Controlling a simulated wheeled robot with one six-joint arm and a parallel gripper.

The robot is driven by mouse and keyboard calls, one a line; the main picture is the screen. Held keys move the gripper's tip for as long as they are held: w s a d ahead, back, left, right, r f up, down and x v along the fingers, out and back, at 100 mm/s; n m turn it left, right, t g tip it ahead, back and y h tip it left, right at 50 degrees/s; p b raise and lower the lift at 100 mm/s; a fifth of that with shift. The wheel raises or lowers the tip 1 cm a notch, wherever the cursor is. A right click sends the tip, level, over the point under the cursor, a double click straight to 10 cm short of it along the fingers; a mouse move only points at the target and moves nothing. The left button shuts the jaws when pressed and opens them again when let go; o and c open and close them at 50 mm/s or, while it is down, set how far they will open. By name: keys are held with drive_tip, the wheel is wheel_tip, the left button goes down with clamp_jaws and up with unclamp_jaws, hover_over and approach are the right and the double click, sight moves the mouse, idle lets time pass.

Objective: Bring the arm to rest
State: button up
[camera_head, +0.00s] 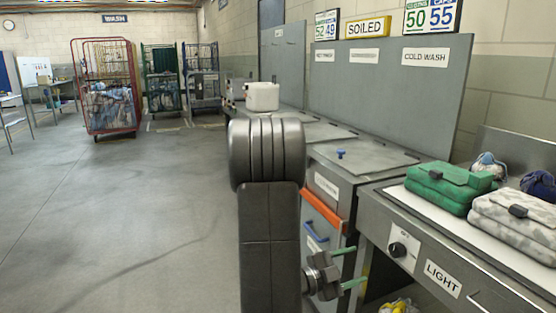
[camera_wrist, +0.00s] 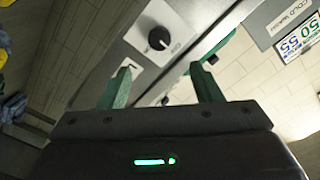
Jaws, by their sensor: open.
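My arm (camera_head: 270,200) stands in the middle of the head view, dark and folded, beside the grey counters. My gripper (camera_head: 350,267) is low on the arm's right side, with its two green fingers apart and pointing right, near the front of the counter marked LIGHT. In the wrist view my gripper (camera_wrist: 161,70) also shows open, with nothing between its fingers. Beyond them is a black knob (camera_wrist: 158,39) on a pale plate.
A green bag (camera_head: 448,185) and a patterned grey bag (camera_head: 518,220) lie on the right counter (camera_head: 455,265). A cabinet with an orange edge (camera_head: 322,210) stands close to my arm. A red cage trolley (camera_head: 105,85) stands at the back left. The left floor is clear.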

sight(393, 250)
drive_tip(key=b+x, duration=0.1)
drive_tip(key=x, duration=1.3)
drive_tip(key=shift+s, duration=0.15)
drive_tip(key=shift+a+f+m+b, duration=0.1)
drive_tip(key=shift+f+m+b, duration=0.1)
drive_tip(key=shift+m+b, duration=0.35)
drive_tip(key=shift+a+r+m, duration=0.1)
drive_tip(key=shift+m, duration=0.45)
drive_tip(key=m+b, duration=0.3)
drive_tip(key=m, duration=0.3)
drive_tip(key=m+b, duration=0.1)
drive_tip(key=m, duration=0.3)
drive_tip(key=shift+r+m+b, duration=0.1)
drive_tip(key=shift+m+b, duration=0.2)
drive_tip(key=m, duration=0.4)
drive_tip(key=shift+r+m, duration=0.1)
drive_tip(key=shift+m, duration=0.3)
